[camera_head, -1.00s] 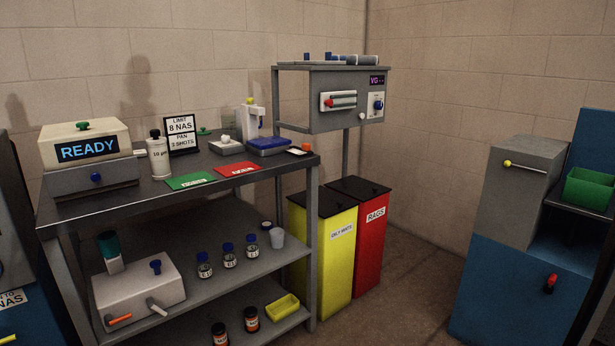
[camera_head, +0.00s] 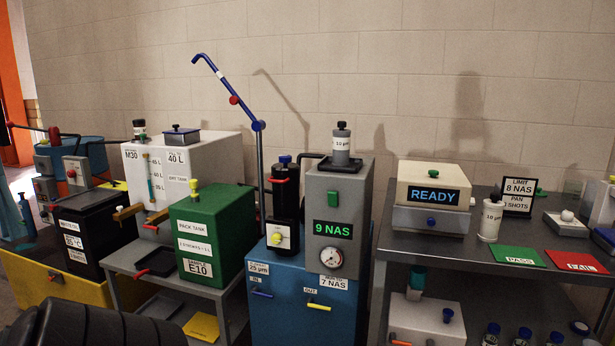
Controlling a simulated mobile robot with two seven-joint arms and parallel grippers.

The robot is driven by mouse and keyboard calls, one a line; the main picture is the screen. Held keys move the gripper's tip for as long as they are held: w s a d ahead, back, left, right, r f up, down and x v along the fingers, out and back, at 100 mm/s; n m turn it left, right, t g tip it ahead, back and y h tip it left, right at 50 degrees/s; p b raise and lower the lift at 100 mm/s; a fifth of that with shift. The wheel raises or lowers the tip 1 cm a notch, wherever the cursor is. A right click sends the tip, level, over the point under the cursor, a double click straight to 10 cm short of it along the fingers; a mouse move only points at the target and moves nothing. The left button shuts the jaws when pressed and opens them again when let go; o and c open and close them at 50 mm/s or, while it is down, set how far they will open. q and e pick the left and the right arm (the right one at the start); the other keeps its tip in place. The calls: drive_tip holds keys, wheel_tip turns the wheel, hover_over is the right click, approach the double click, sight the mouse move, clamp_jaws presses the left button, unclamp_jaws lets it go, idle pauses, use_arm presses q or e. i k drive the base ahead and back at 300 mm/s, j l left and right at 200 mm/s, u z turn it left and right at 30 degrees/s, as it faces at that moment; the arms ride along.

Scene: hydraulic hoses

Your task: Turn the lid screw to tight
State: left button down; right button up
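No part is marked as the lid screw, and I cannot tell which one it is. A grey lid (camera_head: 180,137) with a small dark knob lies on top of the white tank (camera_head: 212,158) at left of centre. The green pack tank (camera_head: 215,255) has an upright yellow knob (camera_head: 194,188) on its top. The cream READY box (camera_head: 432,182) has a dark green knob on top. No tight or loose mark is readable. Neither gripper is in view. A dark ribbed shape at the bottom left may be part of my arm.
A blue filter cabinet (camera_head: 290,313) with a grey 9 NAS unit (camera_head: 337,207) stands in the middle. A blue jointed arm (camera_head: 232,95) rises behind it. A dark bench (camera_head: 490,258) with green and red cards is at right. A yellow base (camera_head: 50,300) stands at left.

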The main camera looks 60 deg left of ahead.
sight(286, 159)
drive_tip(key=u, duration=2)
drive_tip(key=i+j, duration=0.2)
drive_tip(key=i, duration=0.15)
drive_tip(key=i+j+u, duration=0.1)
drive_tip(key=i+j, duration=0.15)
drive_tip(key=i, duration=0.05)
